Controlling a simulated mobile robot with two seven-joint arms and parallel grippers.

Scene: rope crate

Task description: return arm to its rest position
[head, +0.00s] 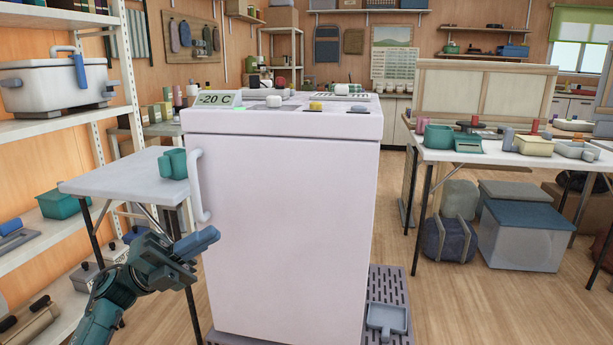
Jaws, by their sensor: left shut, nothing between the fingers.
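My left arm comes in at the lower left, and its gripper (203,241) is shut and empty. In the picture its blue fingers show just in front of the left part of the white freezer cabinet (285,235), below the cabinet's side handle (199,188). I cannot tell how far the fingers are from the cabinet's front. My right gripper is not in view.
Shelves with a grey bin (50,85) line the left side. A dustpan (386,318) lies on a dark grate at right. A cluttered table (480,156) stands beyond; wooden floor is open at lower right.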

